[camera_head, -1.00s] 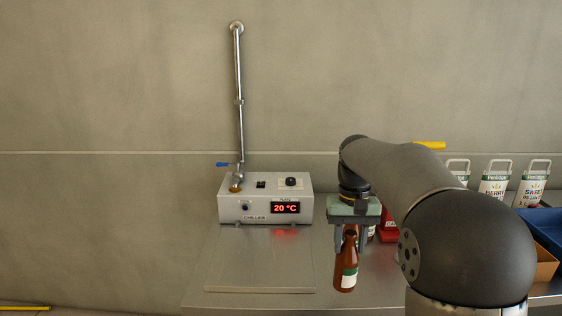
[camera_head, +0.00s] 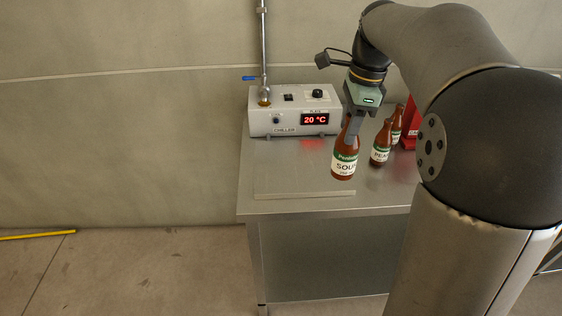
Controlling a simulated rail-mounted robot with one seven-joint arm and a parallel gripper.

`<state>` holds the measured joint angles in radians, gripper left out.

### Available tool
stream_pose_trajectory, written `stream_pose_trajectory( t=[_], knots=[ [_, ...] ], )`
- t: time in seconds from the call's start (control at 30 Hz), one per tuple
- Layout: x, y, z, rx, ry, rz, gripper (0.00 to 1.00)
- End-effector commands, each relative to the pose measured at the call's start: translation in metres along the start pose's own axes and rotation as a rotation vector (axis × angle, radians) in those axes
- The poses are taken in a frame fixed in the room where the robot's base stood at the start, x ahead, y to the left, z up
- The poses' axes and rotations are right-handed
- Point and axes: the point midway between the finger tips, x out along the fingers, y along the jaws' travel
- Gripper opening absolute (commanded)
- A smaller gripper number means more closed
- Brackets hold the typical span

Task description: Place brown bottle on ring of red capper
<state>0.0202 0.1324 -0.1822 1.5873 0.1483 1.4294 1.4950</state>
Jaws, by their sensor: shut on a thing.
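A brown bottle (camera_head: 345,160) with a white and green label is in my gripper (camera_head: 353,122), toward the front of the steel table. My gripper is shut on its neck from above, and the bottle tilts slightly. I cannot tell whether its base touches the table. Two more brown bottles, a nearer one (camera_head: 382,148) and a farther one (camera_head: 396,124), stand just to the right. The red capper (camera_head: 410,130) is behind them at the right, mostly hidden by my arm. Its ring is not visible.
A chiller box (camera_head: 293,112) reading 20 °C stands at the back left of the steel table (camera_head: 290,205), with a metal pipe (camera_head: 263,45) rising from it. A flat plate (camera_head: 300,170) lies in front of it. My arm covers the right side.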

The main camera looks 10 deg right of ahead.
Motion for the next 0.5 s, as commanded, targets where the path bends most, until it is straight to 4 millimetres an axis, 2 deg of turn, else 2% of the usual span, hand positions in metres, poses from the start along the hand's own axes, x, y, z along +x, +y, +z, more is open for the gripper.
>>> stream_pose_trajectory(
  t=[0.17, 0.5],
  knots=[
    [0.0, -0.01, 0.002, 0.068, 0.001, -0.008, 0.0],
    [0.038, -0.082, 0.027, 0.067, 0.002, -0.005, 0.0]
  ],
)
